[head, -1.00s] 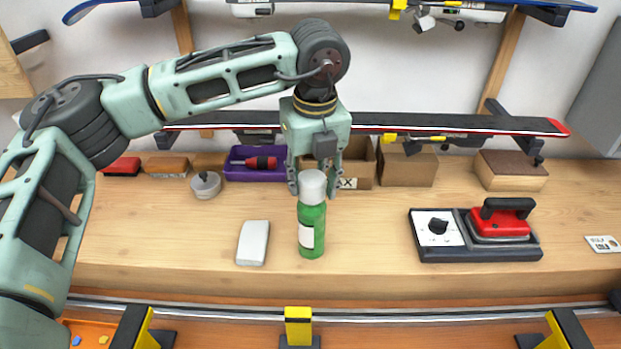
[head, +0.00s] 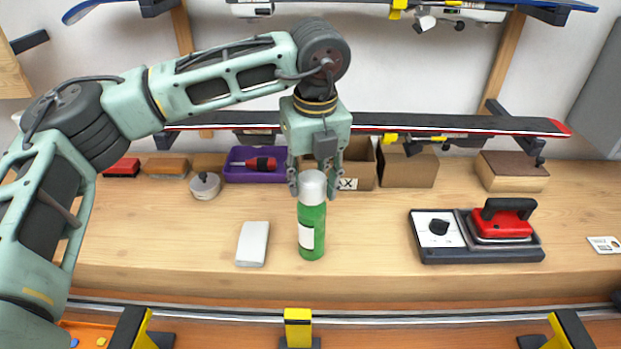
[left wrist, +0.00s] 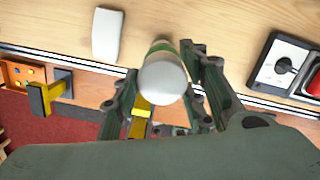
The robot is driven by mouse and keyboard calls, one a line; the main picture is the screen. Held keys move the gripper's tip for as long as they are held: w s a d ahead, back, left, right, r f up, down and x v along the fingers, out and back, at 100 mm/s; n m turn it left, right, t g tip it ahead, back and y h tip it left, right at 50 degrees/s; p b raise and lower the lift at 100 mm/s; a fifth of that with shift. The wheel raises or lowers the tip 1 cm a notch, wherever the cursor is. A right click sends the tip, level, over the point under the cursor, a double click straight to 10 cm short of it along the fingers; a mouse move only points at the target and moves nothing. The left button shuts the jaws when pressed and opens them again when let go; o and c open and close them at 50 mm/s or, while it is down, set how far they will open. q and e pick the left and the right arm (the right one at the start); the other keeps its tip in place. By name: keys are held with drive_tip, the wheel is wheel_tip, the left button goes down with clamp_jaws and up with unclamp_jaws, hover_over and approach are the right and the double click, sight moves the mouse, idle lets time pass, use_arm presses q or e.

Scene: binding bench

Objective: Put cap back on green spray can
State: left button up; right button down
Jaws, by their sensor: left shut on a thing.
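The green spray can (head: 311,240) stands upright on the wooden bench, with a white label on its side. The white cap (head: 313,187) sits at the can's top, in line with it; I see no clear gap, but cannot tell whether it is seated. My left gripper (head: 314,190) points down from above and is shut on the cap, its fingers on either side. In the left wrist view the cap (left wrist: 163,82) is between the fingers and hides most of the can (left wrist: 160,46). My right gripper is not in view.
A white block (head: 252,244) lies left of the can. A red waxing iron (head: 503,220) on its dark base stands to the right. A purple bin (head: 238,174), a round tin (head: 205,186) and cardboard boxes (head: 407,167) are behind. A ski (head: 450,123) hangs above the back.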

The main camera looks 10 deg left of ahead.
use_arm(q)
drive_tip(key=shift+f+b, duration=0.5)
drive_tip(key=shift+b, duration=0.15)
idle(1.1)
drive_tip(key=o, duration=0.8)
drive_tip(key=shift+c, duration=0.2)
drive_tip(key=o, duration=0.5)
drive_tip(key=shift+r, duration=0.15)
drive_tip(key=shift+r+p, duration=1.25)
drive_tip(key=shift+r, duration=1.65)
drive_tip(key=shift+c, duration=0.2)
